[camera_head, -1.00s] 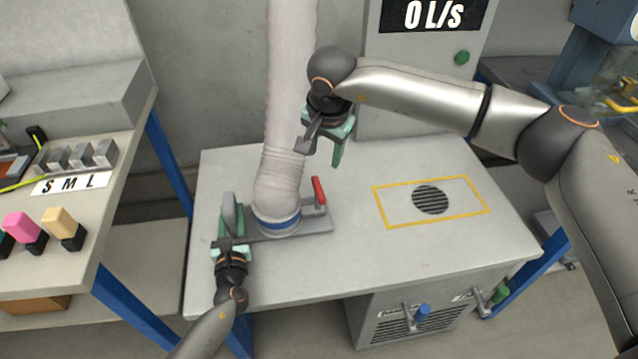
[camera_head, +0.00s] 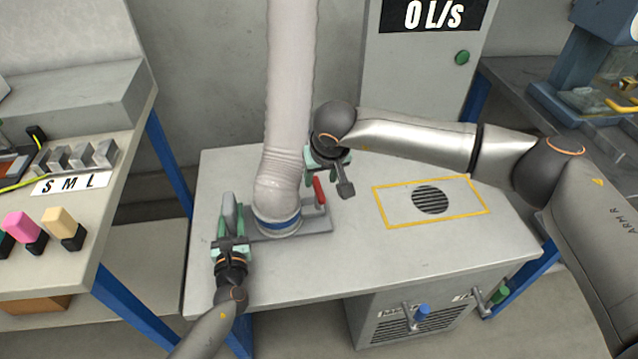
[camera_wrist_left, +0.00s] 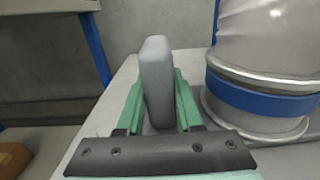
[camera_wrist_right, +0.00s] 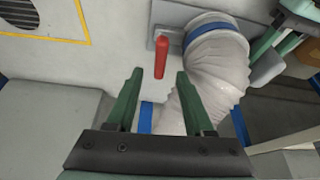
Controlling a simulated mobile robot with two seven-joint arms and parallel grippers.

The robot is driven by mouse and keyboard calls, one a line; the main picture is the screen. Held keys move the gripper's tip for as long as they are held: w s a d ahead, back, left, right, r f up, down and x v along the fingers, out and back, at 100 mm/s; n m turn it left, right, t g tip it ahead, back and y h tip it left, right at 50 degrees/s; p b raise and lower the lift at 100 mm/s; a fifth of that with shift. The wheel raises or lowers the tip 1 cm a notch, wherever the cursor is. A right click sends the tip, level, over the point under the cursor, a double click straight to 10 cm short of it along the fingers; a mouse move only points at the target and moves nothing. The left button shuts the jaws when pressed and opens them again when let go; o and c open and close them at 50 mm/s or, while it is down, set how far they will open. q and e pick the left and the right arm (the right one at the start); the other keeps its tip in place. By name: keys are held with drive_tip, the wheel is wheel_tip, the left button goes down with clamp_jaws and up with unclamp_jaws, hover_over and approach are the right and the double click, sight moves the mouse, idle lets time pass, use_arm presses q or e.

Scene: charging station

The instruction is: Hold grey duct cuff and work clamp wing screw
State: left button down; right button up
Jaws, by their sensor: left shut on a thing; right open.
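The pale duct (camera_head: 285,140) comes down to a cuff with a blue band (camera_head: 277,222), seated on a grey plate (camera_head: 318,222) on the bench. A grey upright tab (camera_head: 230,208) stands left of the cuff. My left gripper (camera_wrist_left: 155,85) is shut on this tab, one green finger on each side. The red wing screw (camera_head: 319,191) stands upright at the right of the cuff and also shows in the right wrist view (camera_wrist_right: 162,57). My right gripper (camera_wrist_right: 159,76) is open and empty, its fingers pointing towards the red screw, which appears just beyond the fingertips.
A yellow-outlined vent (camera_head: 431,199) lies right of the plate, with bare bench around it. A cabinet with a "0 L/S" display (camera_head: 432,14) stands behind. A side bench (camera_head: 100,215) with colored blocks is at the left.

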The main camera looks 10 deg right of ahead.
sight(318, 187)
drive_tip(key=shift+x, duration=2.35)
drive_tip(key=shift+r, duration=0.1)
clamp_jaws()
